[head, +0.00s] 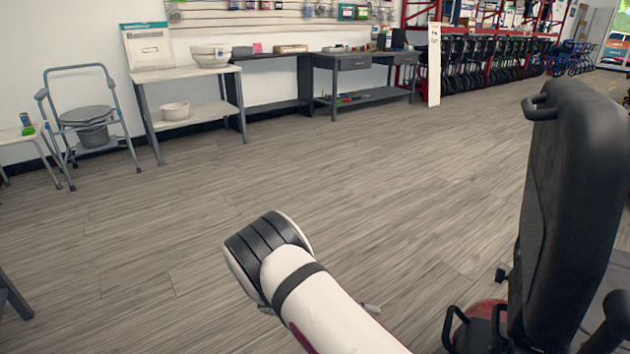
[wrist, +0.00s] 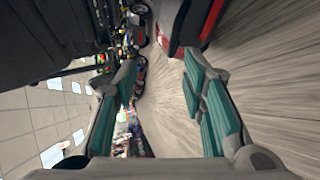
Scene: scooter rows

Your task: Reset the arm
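My gripper (wrist: 158,88) shows in the wrist view with its two teal-padded fingers wide apart. Nothing is between them; floor and distant shop goods show through the gap. In the head view my white arm (head: 322,305) reaches in from the bottom with its black-banded joint over the floor. The gripper itself is hidden there behind the arm. The wrist view is turned on its side.
A black scooter seat (head: 565,200) stands close at the right, with a red scooter body below it. A white table (head: 185,72), a grey commode chair (head: 92,118) and dark workbenches (head: 360,62) line the back wall. The wooden floor (head: 330,180) between is clear.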

